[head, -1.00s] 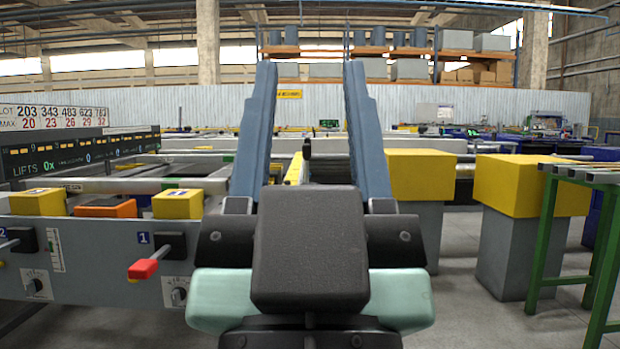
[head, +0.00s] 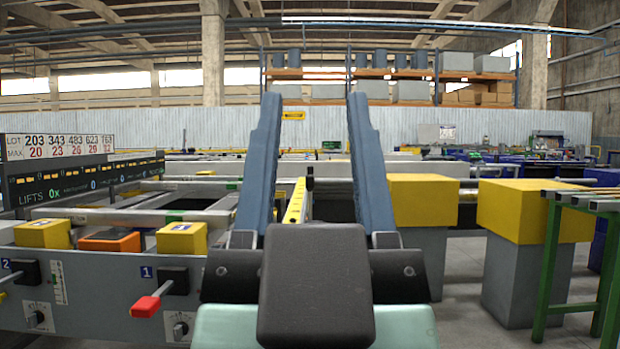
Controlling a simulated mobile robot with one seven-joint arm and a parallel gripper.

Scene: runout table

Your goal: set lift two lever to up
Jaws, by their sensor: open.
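The lift two lever (head: 25,271) is at the far left edge, a black mount beside a small blue 2 label (head: 5,264) on the grey control panel (head: 95,295). Its handle runs to the lower left and is cut by the picture edge, with only a bit of yellowish tip showing. I cannot tell its exact position. My gripper (head: 314,98) is in the middle of the view, its two long blue-grey fingers spread apart and empty. It is well to the right of the lever and not touching it.
The lift one lever with a red handle (head: 146,306) sticks out from the same panel, nearer my arm. Yellow and orange boxes (head: 182,239) stand on its top. Yellow-topped grey posts (head: 422,200) and a green frame (head: 548,265) stand at the right, with bare floor between.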

